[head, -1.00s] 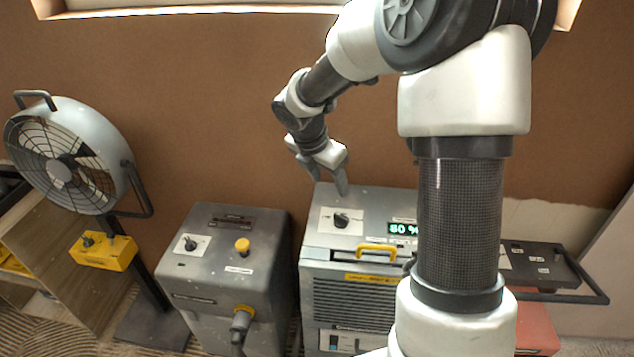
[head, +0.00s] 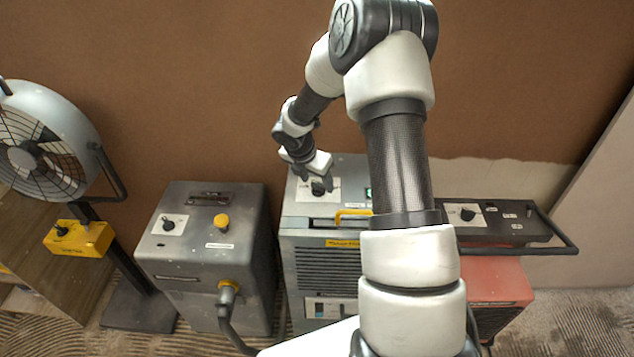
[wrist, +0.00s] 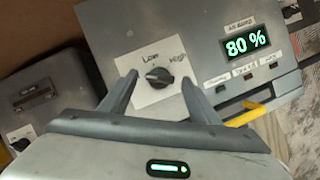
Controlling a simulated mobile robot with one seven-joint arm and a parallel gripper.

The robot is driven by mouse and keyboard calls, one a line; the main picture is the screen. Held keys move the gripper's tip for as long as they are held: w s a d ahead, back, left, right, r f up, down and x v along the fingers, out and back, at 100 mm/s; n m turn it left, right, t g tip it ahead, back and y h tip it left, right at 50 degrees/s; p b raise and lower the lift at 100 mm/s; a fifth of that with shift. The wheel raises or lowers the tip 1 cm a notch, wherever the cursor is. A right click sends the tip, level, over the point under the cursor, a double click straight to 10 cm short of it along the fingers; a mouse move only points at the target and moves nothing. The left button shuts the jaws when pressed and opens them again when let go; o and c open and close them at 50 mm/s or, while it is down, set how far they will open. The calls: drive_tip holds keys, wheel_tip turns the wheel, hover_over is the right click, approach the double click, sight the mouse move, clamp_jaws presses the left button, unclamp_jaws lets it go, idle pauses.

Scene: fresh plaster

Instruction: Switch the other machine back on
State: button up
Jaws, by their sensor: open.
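The middle grey machine (head: 330,223) has a dark knob (wrist: 159,77) on a white plate with the words Low and High. A lit display (wrist: 246,44) on its top reads 80 %. My gripper (head: 317,186) is open over this knob, with one finger on each side of it in the wrist view (wrist: 160,80). I cannot tell whether the fingers touch it. The darker grey machine (head: 203,262) to the left has its own knob (head: 168,225), a yellow button (head: 221,221) and a plugged cable. A red machine (head: 497,290) at right has a dark panel with a knob (head: 467,213).
A drum fan (head: 45,140) with a yellow control box (head: 79,238) stands at far left. A yellow handle (head: 352,214) is on the middle machine's front top edge, close to my gripper. A black bar (head: 558,240) rings the red machine's panel. The brown wall is behind.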

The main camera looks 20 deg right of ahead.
drive_tip(key=shift+w+d+f, duration=0.15)
drive_tip(key=shift+f, duration=0.35)
drive_tip(key=c, duration=1.1)
drive_tip(key=shift+o, duration=0.2)
